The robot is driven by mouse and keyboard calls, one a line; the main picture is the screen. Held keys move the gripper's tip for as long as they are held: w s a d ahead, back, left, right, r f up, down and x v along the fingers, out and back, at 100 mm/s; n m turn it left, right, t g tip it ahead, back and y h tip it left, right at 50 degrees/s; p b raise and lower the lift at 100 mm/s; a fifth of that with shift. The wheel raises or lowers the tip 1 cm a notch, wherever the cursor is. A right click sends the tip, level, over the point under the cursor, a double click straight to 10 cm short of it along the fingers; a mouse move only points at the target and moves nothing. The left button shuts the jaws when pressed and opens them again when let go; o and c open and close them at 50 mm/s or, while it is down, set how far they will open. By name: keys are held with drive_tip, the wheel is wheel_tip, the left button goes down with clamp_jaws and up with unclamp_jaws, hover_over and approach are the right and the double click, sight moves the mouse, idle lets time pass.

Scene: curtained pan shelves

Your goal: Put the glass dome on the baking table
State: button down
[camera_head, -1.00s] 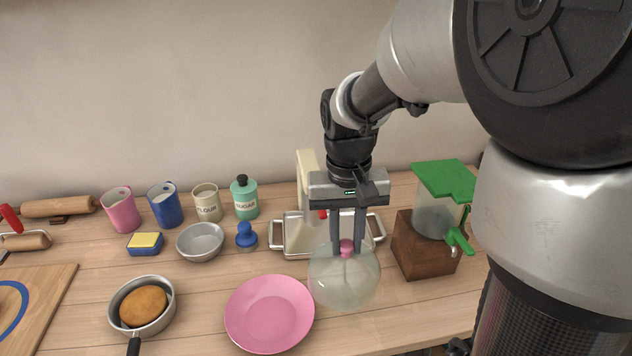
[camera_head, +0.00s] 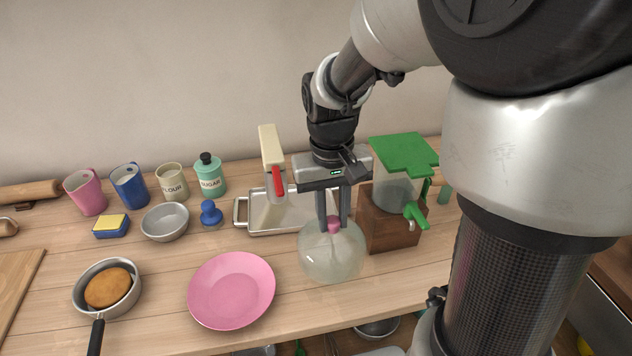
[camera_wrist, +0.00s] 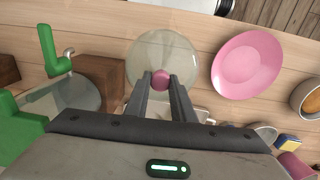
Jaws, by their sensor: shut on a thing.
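The glass dome (camera_head: 331,257) is a clear round cover with a pink knob (camera_head: 334,226) on top. My gripper (camera_head: 334,222) is shut on the pink knob from above, and the dome hangs upright below the fingers. In the wrist view the knob (camera_wrist: 161,79) sits between the two fingertips, with the dome (camera_wrist: 165,50) spread around it. The dome is over the wooden table (camera_head: 140,250), near its front edge. I cannot tell whether its rim touches the table or is just above it.
A pink plate (camera_head: 231,290) lies left of the dome. A metal tray (camera_head: 270,222) is behind it. A wooden block (camera_head: 387,220) with a green-lidded dispenser (camera_head: 403,150) stands close on the right. A pan (camera_head: 107,288) holds a cake. Bare wood lies in front of the dome.

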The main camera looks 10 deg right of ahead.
sight(332, 234)
drive_tip(key=shift+f+b, duration=1.8)
drive_tip(key=shift+f, duration=0.65)
drive_tip(key=shift+f, duration=0.1)
drive_tip(key=shift+f+b, duration=0.55)
drive_tip(key=shift+f, duration=0.1)
drive_tip(key=shift+f, duration=0.3)
drive_tip(key=c, duration=1.4)
unclamp_jaws()
drive_tip(key=shift+c, duration=0.2)
drive_tip(key=shift+c, duration=0.4)
